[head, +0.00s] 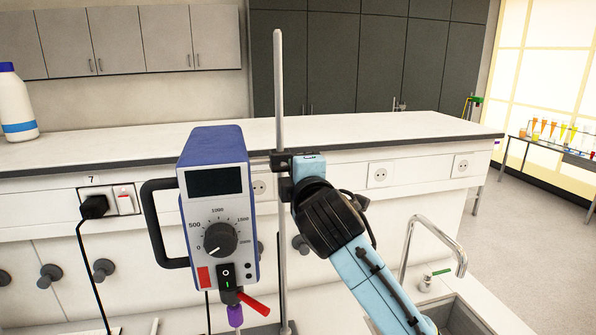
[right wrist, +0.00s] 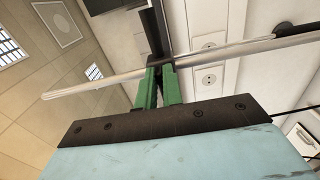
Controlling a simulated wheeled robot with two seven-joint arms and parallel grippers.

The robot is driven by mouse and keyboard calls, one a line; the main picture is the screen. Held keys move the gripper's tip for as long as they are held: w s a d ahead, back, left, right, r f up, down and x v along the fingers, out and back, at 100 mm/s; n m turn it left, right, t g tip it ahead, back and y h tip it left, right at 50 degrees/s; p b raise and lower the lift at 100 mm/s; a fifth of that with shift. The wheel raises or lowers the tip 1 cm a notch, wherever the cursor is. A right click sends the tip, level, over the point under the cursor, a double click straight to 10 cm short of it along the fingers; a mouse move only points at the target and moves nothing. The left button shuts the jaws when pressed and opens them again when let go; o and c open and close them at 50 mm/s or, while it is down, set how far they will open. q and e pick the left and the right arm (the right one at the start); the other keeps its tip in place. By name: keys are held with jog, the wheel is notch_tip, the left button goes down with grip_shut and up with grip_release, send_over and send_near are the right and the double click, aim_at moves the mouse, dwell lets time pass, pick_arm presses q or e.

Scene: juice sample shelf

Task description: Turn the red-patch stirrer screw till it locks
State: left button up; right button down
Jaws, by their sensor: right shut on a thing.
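The stirrer (head: 214,200) is a blue and grey box with a dial and a red patch (head: 203,277) low on its front. It hangs on an upright metal rod (head: 280,90). A dark clamp (head: 282,162) joins it to the rod. My right gripper (head: 295,170) is at this clamp, just right of the rod. In the right wrist view its green fingers (right wrist: 164,85) are shut at the end of a dark clamp part by the rod (right wrist: 110,80). The screw itself is mostly hidden between the fingers. My left gripper is in neither view.
A white bench (head: 400,130) with sockets stands behind the stirrer. A white bottle (head: 14,105) is at the far left. A sink tap (head: 440,240) stands at the lower right, near my right arm. A red lever (head: 255,304) sticks out below the stirrer.

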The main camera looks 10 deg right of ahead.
jog(key=shift+s+a+r, duration=0.1)
jog(key=shift+a+r, duration=0.1)
jog(key=shift+r, duration=0.15)
jog(key=c, duration=1.5)
grip_release()
jog(key=shift+c, duration=0.2)
jog(key=shift+o, duration=0.5)
jog(key=shift+a+f, duration=0.15)
jog(key=shift+a, duration=0.15)
jog(key=s+b, duration=0.2)
jog(key=s, duration=1.1)
jog(key=shift+s+b, duration=0.15)
jog(key=shift+b, duration=0.2)
